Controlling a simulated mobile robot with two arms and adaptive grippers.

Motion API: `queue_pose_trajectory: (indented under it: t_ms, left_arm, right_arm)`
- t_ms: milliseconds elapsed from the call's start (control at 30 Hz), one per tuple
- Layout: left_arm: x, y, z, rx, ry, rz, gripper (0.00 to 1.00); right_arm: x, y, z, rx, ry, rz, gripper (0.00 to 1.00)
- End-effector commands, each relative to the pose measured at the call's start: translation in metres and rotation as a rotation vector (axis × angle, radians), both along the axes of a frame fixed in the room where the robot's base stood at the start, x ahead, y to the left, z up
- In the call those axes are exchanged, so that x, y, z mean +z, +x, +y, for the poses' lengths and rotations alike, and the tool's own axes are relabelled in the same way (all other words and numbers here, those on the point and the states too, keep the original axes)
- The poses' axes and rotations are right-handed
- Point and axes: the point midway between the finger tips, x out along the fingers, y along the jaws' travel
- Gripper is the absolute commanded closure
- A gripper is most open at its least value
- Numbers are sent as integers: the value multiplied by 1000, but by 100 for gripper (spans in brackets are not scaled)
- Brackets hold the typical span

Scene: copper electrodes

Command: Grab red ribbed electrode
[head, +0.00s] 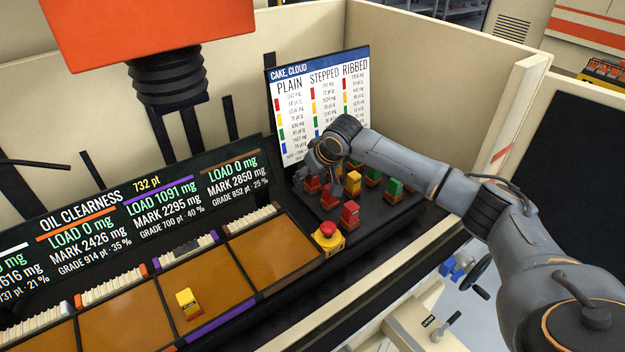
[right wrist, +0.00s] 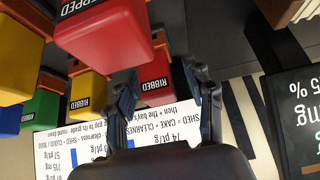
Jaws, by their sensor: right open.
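A black rack (head: 400,208) holds several coloured electrodes: red, yellow and green. A red electrode (head: 350,213) stands at its front edge, with other red ones (head: 328,198) behind it to the left. My right gripper (head: 327,172) is over the rack's back left part, pointing down and partly hiding electrodes there. In the right wrist view, my right gripper (right wrist: 166,88) is open. A red electrode labelled RIBBED (right wrist: 155,88) shows between its fingers; contact cannot be told. My left gripper is not in view.
A sign (head: 318,105) listing PLAIN, STEPPED and RIBBED stands close behind the rack. A red button on a yellow box (head: 328,240) sits front left of the rack. Orange bays (head: 270,250) lie left, one with a yellow electrode (head: 187,302). A yellow RIBBED electrode (right wrist: 85,90) neighbours the fingers.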

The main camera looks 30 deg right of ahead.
Motion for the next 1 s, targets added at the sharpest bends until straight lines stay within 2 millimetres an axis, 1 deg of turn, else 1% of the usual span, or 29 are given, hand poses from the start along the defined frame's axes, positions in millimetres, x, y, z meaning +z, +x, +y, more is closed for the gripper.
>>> queue_pose_trajectory:
  t_ms: [33,133,367,467,500,633,1000]
  left_arm:
    - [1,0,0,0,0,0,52]
    - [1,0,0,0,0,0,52]
    - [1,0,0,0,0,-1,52]
    - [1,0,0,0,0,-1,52]
    - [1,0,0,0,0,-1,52]
    - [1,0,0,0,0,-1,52]
    - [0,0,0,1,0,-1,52]
  right_arm:
    - [-5,3,1,1,1,1,47]
    - [-11,7,1,1,-1,0,47]
    - [-12,7,1,2,-1,-1,47]
    - [-12,7,1,2,-1,-1,66]
    - [-12,7,1,2,-1,-1,74]
    - [-12,7,1,1,0,-1,100]
    - [-9,8,1,1,0,-3,100]
